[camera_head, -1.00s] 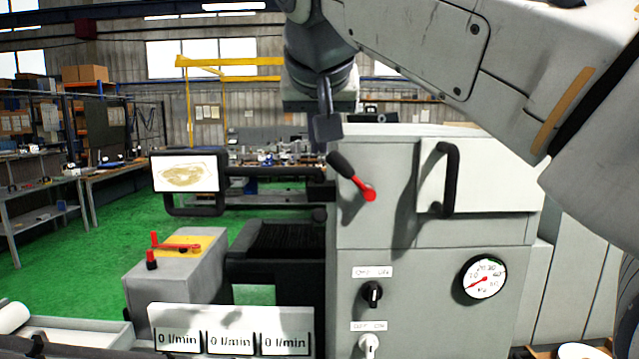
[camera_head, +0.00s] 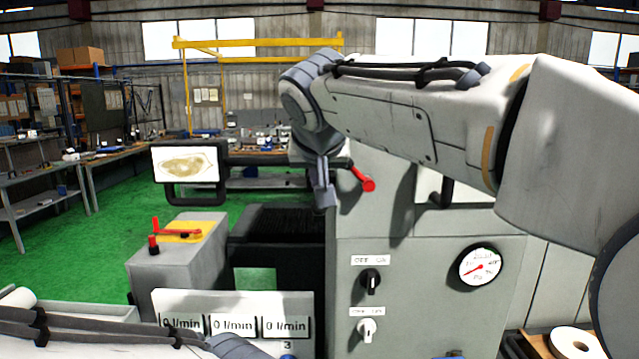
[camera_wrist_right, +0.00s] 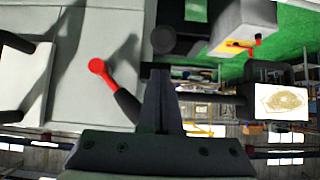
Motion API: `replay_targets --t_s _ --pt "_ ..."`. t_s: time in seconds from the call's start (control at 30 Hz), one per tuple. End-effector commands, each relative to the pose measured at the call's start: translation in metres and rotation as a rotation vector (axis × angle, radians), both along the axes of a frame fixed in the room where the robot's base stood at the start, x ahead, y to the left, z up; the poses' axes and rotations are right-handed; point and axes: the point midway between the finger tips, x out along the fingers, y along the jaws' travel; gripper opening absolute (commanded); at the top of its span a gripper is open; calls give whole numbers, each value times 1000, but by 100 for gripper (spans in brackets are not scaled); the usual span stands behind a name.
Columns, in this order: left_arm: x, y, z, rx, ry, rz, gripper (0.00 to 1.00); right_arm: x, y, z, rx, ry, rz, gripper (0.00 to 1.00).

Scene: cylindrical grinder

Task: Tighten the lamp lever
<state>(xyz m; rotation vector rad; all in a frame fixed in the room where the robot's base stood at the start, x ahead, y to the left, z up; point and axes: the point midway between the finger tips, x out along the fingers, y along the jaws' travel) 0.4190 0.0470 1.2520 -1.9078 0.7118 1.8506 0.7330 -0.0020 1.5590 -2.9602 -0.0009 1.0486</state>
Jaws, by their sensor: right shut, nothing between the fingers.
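A lever with a red hub (camera_head: 368,185) sits on the front of the grey machine. Its black handle is mostly hidden behind my right arm in the head view. In the right wrist view, which is upside down, the red hub (camera_wrist_right: 97,66) and black handle (camera_wrist_right: 127,103) both show. My right gripper (camera_head: 323,198) is shut and empty, pointing down just left of the lever. In the wrist view its shut fingers (camera_wrist_right: 159,85) are right beside the black handle's free end; I cannot tell whether they touch. My left gripper is out of view.
A screen (camera_head: 185,163) on a black arm stands left of my right gripper. A grey box (camera_head: 175,262) with red levers is below it. Two knobs (camera_head: 370,282) and a round gauge (camera_head: 480,266) are on the machine front. A flow display panel (camera_head: 232,300) is at the bottom.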

Motion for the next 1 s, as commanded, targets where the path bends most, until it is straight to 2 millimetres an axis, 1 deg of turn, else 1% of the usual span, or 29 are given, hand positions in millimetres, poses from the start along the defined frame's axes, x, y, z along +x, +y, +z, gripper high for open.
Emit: replay_targets --t_s 0.1,0.2,0.63,0.77,0.9,1.0 --pt "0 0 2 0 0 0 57 -4 0 -8 -2 1 0 0" --pt "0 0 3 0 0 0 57 -6 0 -12 -1 0 1 0" --pt "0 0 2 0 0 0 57 -7 0 -15 -1 -1 1 0" --pt "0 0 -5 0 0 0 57 -8 3 -17 -1 -11 5 0" --pt "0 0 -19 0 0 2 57 -10 10 -22 -1 -35 15 0" --pt "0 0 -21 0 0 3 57 -10 12 -20 -1 -46 18 0"
